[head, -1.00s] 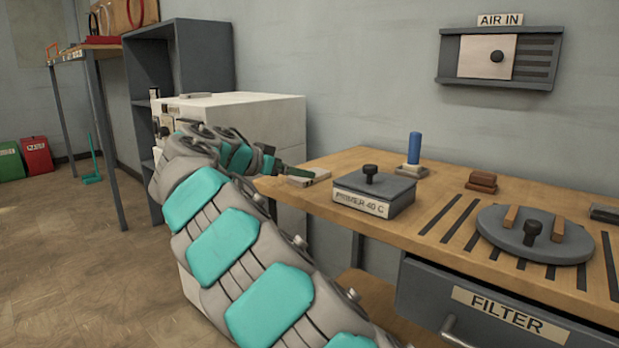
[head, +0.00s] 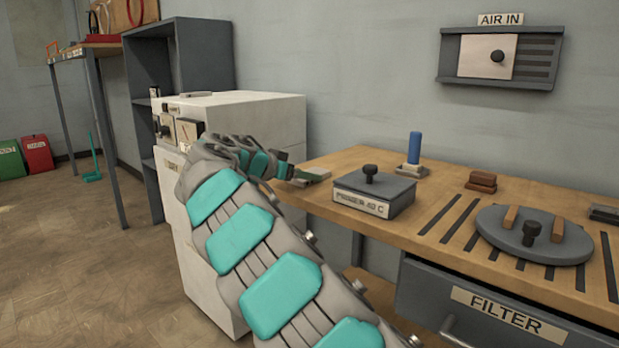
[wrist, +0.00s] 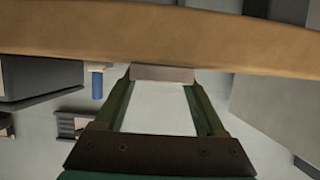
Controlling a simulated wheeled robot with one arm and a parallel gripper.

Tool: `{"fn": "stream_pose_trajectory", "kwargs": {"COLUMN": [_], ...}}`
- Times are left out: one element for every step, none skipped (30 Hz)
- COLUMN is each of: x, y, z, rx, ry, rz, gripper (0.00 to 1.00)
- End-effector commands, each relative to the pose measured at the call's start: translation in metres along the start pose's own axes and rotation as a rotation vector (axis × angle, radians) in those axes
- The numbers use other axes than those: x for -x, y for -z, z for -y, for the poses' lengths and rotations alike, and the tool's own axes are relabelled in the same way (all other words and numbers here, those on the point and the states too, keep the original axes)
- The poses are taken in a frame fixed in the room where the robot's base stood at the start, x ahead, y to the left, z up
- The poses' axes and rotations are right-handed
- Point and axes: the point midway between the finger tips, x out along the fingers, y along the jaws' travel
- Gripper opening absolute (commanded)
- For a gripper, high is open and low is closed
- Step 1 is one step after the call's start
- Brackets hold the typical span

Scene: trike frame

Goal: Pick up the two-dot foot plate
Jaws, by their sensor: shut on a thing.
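In the wrist view the plate's grey-brown edge (wrist: 163,73) shows between the tips of my two green fingers (wrist: 163,82). No dots can be made out on it, so I cannot tell from marks that it is the two-dot foot plate. I cannot tell whether it touches the bench top.
The wooden bench (head: 440,227) carries a grey primer box (head: 373,194), a blue peg on a base (head: 414,150), brown blocks (head: 481,181) and a round grey plate (head: 533,236). A white cabinet (head: 260,120) stands left of the bench, close behind my arm.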

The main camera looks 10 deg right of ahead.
Motion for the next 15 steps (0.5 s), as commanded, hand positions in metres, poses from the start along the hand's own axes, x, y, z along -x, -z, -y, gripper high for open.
{"fn": "stream_pose_trajectory", "kwargs": {"x": [0.0001, 0.0001, 0.0001, 0.0001, 0.0001, 0.0001, 0.0001, 0.0002, 0.0002, 0.0002, 0.0002, 0.0002, 0.0002, 0.0002, 0.0003], "y": [0.0, 0.0001, 0.0001, 0.0001, 0.0001, 0.0001, 0.0001, 0.0001, 0.0002, 0.0002, 0.0002, 0.0002, 0.0001, 0.0002, 0.0006], "z": [0.0, 0.0001, 0.0001, 0.0001, 0.0001, 0.0001, 0.0001, 0.0001, 0.0001, 0.0001, 0.0001, 0.0001, 0.0001, 0.0001, 0.0], "rx": [0.0, 0.0, 0.0, 0.0, 0.0, 0.0, 0.0, 0.0, 0.0, 0.0, 0.0, 0.0, 0.0, 0.0, 0.0], "ry": [0.0, 0.0, 0.0, 0.0, 0.0, 0.0, 0.0, 0.0, 0.0, 0.0, 0.0, 0.0, 0.0, 0.0, 0.0], "rz": [0.0, 0.0, 0.0, 0.0, 0.0, 0.0, 0.0, 0.0, 0.0, 0.0, 0.0, 0.0, 0.0, 0.0, -0.001], "gripper": [0.47, 0.44, 0.39, 0.36, 0.33, 0.28, 0.25, 0.21, 0.17, 0.13, 0.1, 0.06, 0.02, 0.0, 0.0]}}
